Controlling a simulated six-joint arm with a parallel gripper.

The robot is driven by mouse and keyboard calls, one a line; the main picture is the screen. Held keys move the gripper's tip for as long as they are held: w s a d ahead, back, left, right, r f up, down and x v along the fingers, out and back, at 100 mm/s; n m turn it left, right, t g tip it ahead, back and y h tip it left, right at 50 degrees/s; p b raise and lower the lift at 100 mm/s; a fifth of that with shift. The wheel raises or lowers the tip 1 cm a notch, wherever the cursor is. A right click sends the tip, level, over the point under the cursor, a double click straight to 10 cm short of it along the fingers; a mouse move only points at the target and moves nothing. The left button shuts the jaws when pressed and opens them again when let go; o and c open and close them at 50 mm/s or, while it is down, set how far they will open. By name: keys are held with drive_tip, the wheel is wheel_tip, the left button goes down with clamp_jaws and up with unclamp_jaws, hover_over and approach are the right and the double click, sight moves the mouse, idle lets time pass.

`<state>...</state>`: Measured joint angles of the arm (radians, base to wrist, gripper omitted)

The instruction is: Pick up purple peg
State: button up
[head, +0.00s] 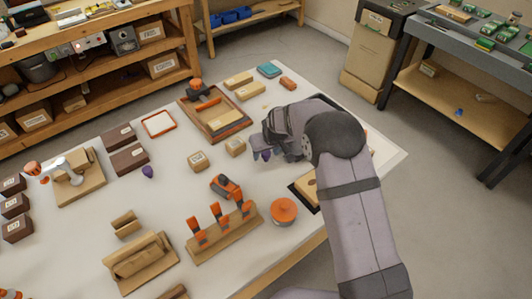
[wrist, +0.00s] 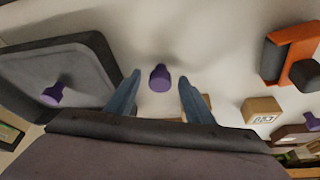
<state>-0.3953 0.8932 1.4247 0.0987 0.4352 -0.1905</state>
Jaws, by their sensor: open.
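A purple peg (wrist: 160,78) stands on the pale bench top between my gripper's two fingers in the wrist view, with a gap on each side. My gripper (wrist: 159,90) is open and empty. In the head view my gripper (head: 259,146) is low over the bench, with a purple peg (head: 266,155) beside its fingers, partly hidden. A second purple peg (wrist: 52,94) lies in a dark grey tray (wrist: 95,45) at left in the wrist view. A third purple piece (wrist: 312,121) shows at the right edge. In the head view another purple peg (head: 147,171) stands mid-bench.
Small cardboard boxes (head: 198,161) and (head: 235,147) stand left of my gripper. An orange and black device (head: 226,187), a wooden rack with orange-handled tools (head: 225,233) and an orange round container (head: 284,211) are nearer. A wooden tray (head: 214,123) lies behind.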

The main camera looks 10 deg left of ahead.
drive_tip(key=shift+w+f, duration=0.15)
drive_tip(key=shift+f, duration=0.2)
drive_tip(key=c, duration=1.1)
drive_tip(key=shift+r, duration=0.15)
wheel_tip(320, 180, up, 10)
drive_tip(key=shift+f+b, duration=0.1)
drive_tip(key=shift+b, duration=1)
drive_tip(key=w+d+m, duration=0.1)
drive_tip(key=w+d, duration=0.3)
drive_tip(key=d, duration=0.2)
drive_tip(key=w+d+m+h, duration=0.1)
drive_tip(key=w+d, duration=0.3)
drive_tip(key=d, duration=0.2)
drive_tip(key=w+d+m, duration=0.1)
drive_tip(key=w+d, duration=0.4)
drive_tip(key=d, duration=0.1)
drive_tip(key=shift+d+m+t, duration=0.1)
drive_tip(key=shift+m+t, duration=0.2)
